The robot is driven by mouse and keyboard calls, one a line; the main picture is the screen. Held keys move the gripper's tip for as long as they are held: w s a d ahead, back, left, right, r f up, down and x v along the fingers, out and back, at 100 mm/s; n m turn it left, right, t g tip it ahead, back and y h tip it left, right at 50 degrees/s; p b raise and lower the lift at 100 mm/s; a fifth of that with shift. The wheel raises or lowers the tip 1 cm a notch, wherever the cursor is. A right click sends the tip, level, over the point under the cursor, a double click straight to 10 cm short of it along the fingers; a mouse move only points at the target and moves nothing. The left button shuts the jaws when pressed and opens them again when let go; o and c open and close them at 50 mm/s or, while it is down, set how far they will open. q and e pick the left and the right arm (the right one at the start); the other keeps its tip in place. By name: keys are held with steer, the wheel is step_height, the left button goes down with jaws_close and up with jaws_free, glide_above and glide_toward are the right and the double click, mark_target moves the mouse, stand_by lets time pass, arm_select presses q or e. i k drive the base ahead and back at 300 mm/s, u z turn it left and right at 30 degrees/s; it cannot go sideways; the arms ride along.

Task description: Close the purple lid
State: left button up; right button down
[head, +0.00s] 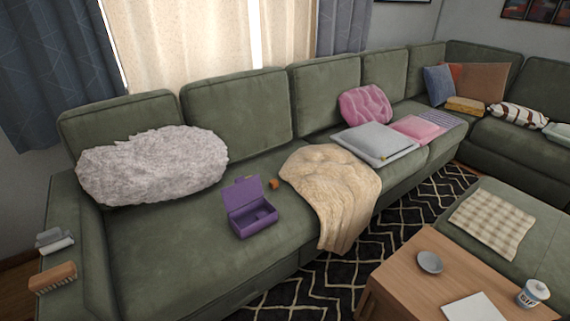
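A small purple box (252,222) sits on the seat of the green sofa, left of the beige blanket. Its purple lid (243,193) stands raised at the back edge, so the box is open. A darker purple shape (262,213) shows inside the box; I cannot tell what it is. Neither of my grippers shows in the head view.
The green sofa (150,245) has free seat left of the box. A small orange-brown object (274,184) lies behind it, and a beige blanket (338,190) drapes to its right. A fluffy grey pillow (155,167) leans at left. A wooden table (410,285) stands front right.

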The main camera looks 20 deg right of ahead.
mark_target(244, 191)
steer(key=z, duration=0.4)
steer(key=i, duration=0.8)
steer(key=u, duration=0.55)
steer(key=i, duration=0.6)
steer(key=u, duration=0.55)
